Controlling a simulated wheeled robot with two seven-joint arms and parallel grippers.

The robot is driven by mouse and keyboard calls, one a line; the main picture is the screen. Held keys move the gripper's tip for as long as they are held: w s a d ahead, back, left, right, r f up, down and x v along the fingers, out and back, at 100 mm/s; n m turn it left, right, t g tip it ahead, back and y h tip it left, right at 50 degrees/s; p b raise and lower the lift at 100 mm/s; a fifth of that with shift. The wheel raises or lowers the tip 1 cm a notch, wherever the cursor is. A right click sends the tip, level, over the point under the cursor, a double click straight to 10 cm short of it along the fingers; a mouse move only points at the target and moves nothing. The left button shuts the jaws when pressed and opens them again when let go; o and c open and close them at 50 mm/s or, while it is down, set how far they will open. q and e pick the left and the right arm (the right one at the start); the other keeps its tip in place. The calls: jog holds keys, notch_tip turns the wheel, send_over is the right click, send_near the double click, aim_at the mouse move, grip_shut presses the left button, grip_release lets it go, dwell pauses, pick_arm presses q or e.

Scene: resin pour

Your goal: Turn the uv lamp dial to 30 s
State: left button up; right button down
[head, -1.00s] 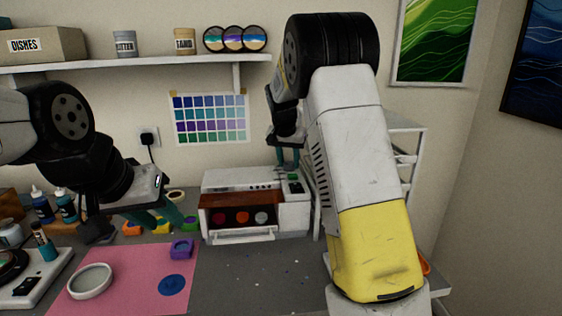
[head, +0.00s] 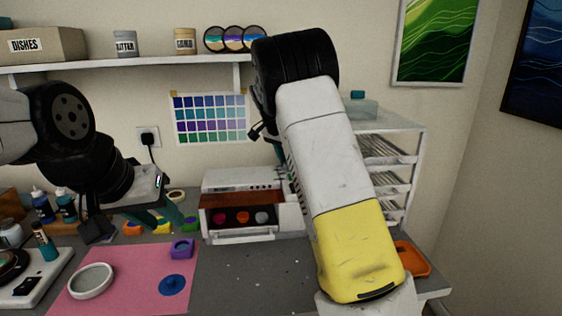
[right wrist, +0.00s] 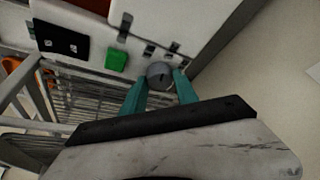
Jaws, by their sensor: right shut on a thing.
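The UV lamp (head: 240,184) is a white box with a reddish-brown window strip, at the back of the bench in the head view. Red, orange and grey round pieces show inside it. In the right wrist view its grey round dial (right wrist: 160,73) has a dark pointer mark; I cannot read a setting. My right gripper (right wrist: 161,82) has its teal fingers shut on the dial from both sides; in the head view my arm mostly hides it. My left gripper (head: 160,215) is open and empty above the bench at left.
In the right wrist view a green button (right wrist: 116,60) and a black panel (right wrist: 60,40) sit near the dial. A white rack (head: 388,165) stands right of the lamp, with an orange tray (head: 412,260) near it. A pink mat (head: 125,290) carries a dish and small moulds.

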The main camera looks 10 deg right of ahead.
jog(key=m+g, duration=0.1)
jog(key=m, duration=0.2)
jog(key=m+g+h, duration=0.1)
jog(key=m, duration=0.2)
jog(key=shift+w, duration=0.2)
jog(key=m+g, duration=0.1)
jog(key=m, duration=0.2)
jog(key=m+g, duration=0.1)
jog(key=m, duration=0.2)
jog(key=shift+w+y, duration=0.1)
jog(key=shift+y, duration=0.2)
jog(key=shift+m+g, duration=0.3)
jog(key=c, duration=1)
grip_release()
jog(key=shift+o, duration=0.2)
jog(key=shift+r, duration=0.1)
